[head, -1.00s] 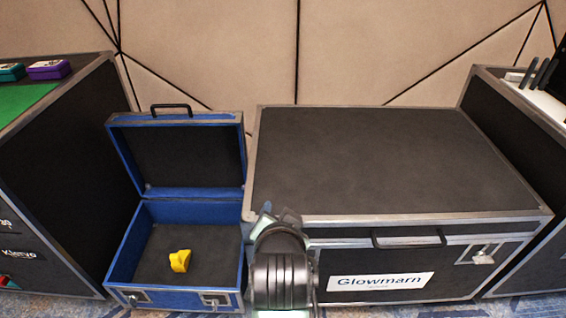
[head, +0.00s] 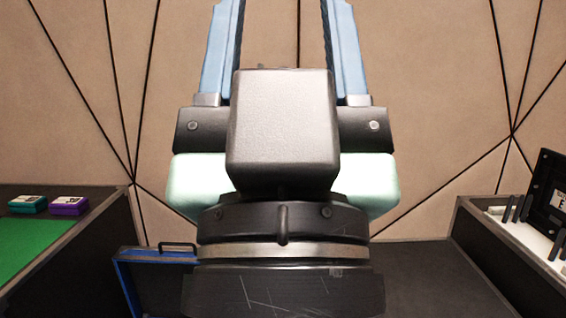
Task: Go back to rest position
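My gripper (head: 284,20) is raised in front of the head camera and fills the middle of the view. Its two pale blue fingers point up, stand wide apart and run out of the top of the picture. Only the beige wall shows between them, so it looks open and empty. Below the gripper, my dark wrist hides much of the scene.
The blue case (head: 128,286) with its lid up is partly hidden at lower left.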

